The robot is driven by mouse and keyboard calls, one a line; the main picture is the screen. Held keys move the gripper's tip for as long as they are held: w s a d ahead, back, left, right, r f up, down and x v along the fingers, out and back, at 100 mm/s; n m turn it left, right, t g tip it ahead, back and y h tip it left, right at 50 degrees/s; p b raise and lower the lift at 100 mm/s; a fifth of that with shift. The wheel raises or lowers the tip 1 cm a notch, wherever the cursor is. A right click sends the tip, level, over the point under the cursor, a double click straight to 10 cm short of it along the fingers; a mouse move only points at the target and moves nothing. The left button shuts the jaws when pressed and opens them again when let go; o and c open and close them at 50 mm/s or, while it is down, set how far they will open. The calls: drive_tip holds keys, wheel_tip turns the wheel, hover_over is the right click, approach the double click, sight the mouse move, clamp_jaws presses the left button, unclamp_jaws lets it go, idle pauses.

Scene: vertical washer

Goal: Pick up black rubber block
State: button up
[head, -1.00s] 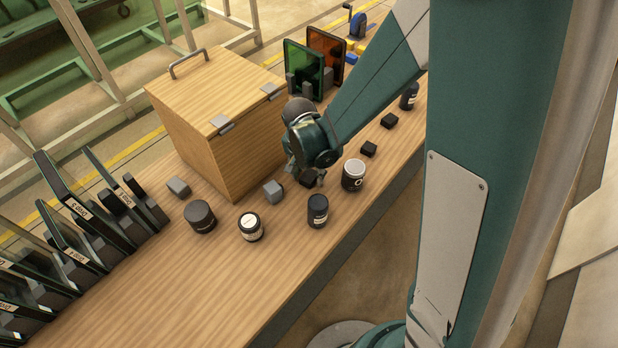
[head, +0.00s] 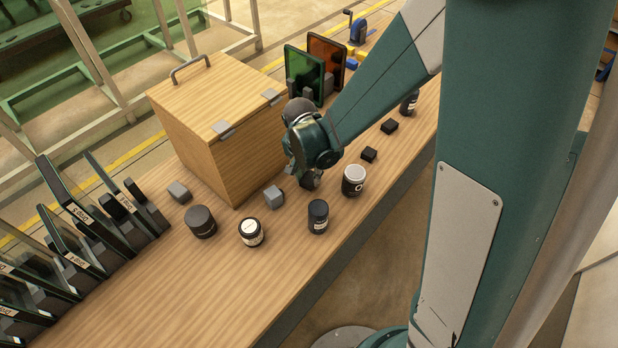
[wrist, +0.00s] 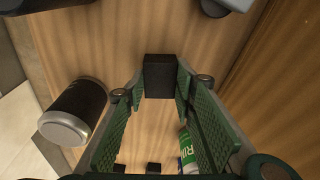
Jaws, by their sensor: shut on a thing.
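My gripper (head: 309,180) is low over the wooden bench, in front of the wooden box. In the wrist view its two green ribbed finger pads (wrist: 158,92) stand on either side of a black rubber block (wrist: 159,76) and are shut on it at their tips. In the head view my gripper hides this block. I cannot tell whether it is clear of the bench. Two more black blocks, one nearer (head: 369,155) and one farther (head: 389,127), lie to the right on the bench.
The wooden box (head: 215,130) stands close to the left. A grey block (head: 273,197), a silver-lidded jar (head: 353,182) and a dark jar (head: 318,216) sit near my gripper. Green (head: 304,75) and amber (head: 328,55) panels stand behind.

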wheel_tip(320, 180, up, 8)
drive_tip(key=shift+r+p, duration=0.1)
drive_tip(key=shift+p, duration=0.6)
drive_tip(key=shift+r, duration=0.15)
idle(0.6)
wheel_tip(320, 180, up, 26)
hover_over(309, 178)
drive_tip(key=s+a+n+y+p, duration=0.15)
drive_tip(key=s+a+n, duration=0.35)
drive_tip(key=a, duration=0.6)
drive_tip(key=s+a+n+p, duration=0.35)
drive_tip(key=a+n, duration=0.25)
drive_tip(key=a, duration=0.5)
drive_tip(key=s+a+n+y+p, duration=0.1)
drive_tip(key=s+a+n, duration=0.45)
drive_tip(key=a, duration=0.65)
wheel_tip(309, 178, down, 18)
drive_tip(key=shift+d+r+m, duration=0.2)
drive_tip(key=shift+m, duration=0.15)
